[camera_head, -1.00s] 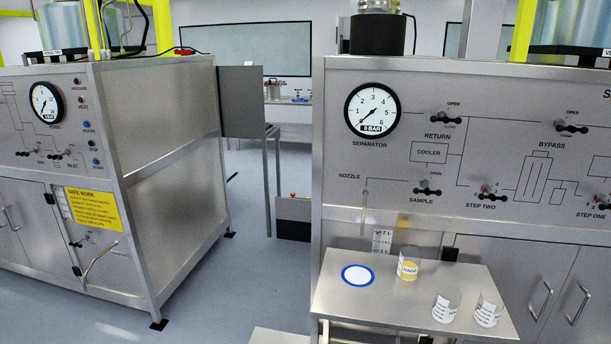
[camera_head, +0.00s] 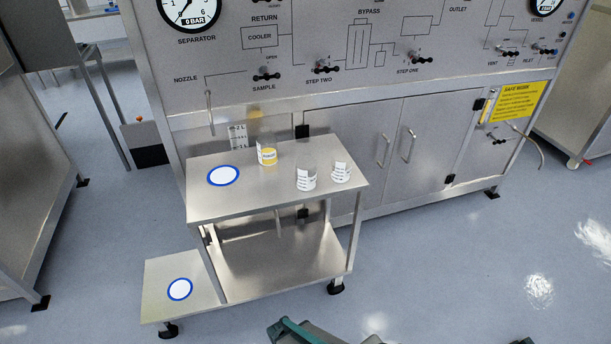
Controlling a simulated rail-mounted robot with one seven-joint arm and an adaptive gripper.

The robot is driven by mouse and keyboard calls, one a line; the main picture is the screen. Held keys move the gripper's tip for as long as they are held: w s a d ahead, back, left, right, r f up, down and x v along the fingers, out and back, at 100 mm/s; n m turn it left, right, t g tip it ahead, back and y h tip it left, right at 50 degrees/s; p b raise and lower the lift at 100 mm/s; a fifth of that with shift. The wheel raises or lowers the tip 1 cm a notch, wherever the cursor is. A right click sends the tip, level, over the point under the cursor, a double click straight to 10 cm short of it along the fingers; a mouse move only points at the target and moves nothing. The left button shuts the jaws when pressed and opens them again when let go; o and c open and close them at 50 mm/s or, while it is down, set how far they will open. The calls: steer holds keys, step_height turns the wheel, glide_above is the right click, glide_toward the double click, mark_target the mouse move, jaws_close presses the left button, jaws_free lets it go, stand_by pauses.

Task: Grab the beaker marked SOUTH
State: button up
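Several small clear beakers stand on the top shelf of a steel trolley (camera_head: 225,208). One beaker (camera_head: 267,154) holds yellow liquid and stands at the back, right of a blue-ringed white disc. A second beaker (camera_head: 306,178) stands near the front, and a third beaker (camera_head: 341,172) stands right of it. The second and third carry white labels and look empty. The label print is too small to read, so I cannot tell which is marked SOUTH. My gripper is not clearly in view; a dark green and grey part of mine shows at the bottom edge.
A blue-ringed white disc (camera_head: 223,175) lies on the trolley top, another ringed disc (camera_head: 180,289) on a low step at left. The steel panel cabinet (camera_head: 375,140) stands right behind the trolley. A nozzle (camera_head: 210,113) hangs at its left. Floor in front and right is clear.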

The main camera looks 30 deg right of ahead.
stand_by(0.5)
steer(key=o, duration=0.7)
